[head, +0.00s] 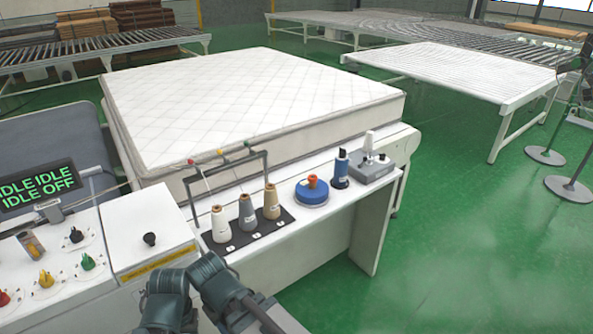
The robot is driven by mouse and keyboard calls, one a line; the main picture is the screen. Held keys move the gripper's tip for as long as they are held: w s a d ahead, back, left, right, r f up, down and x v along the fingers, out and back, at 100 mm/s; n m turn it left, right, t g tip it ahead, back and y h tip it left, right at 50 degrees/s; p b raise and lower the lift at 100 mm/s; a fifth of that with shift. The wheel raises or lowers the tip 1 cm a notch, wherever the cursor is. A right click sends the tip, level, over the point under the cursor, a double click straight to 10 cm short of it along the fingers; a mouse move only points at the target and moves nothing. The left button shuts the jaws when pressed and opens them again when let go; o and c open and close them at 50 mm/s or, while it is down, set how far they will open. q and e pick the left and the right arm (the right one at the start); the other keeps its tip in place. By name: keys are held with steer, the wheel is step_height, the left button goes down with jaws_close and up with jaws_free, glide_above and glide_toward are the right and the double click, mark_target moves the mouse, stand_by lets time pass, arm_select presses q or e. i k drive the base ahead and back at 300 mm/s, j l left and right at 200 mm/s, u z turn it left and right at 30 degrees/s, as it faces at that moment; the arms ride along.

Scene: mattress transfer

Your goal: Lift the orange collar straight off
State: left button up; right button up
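A small orange collar (312,181) stands upright on top of a round blue disc-shaped base (312,195). Both sit on the white bench top, to the right of the thread cones. The collar is small in this view, so how it fits on the base cannot be made out. Dark teal links of my own arm show at the bottom edge, well below and left of the collar. No gripper fingers can be made out, and nothing touches the collar.
Three thread cones (246,212) stand on a black mat under a thread stand, left of the collar. A dark blue spool (341,170) and a grey device (372,166) stand close on its right. A white mattress (250,100) lies behind. A control panel (45,190) is at left.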

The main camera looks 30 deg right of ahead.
mark_target(310, 180)
steer(key=i+l, duration=0.15)
steer(key=l, duration=0.2)
steer(key=i+l+u, duration=0.1)
steer(key=l, duration=0.25)
steer(key=i+l, duration=0.2)
steer(key=l, duration=0.15)
steer(key=i+l, duration=0.15)
steer(key=l, duration=0.2)
steer(key=i+l+u, duration=0.1)
steer(key=l, duration=0.25)
steer(key=i+l, duration=0.2)
steer(key=l, duration=0.15)
steer(key=i+l+u, duration=0.1)
steer(key=l, duration=0.25)
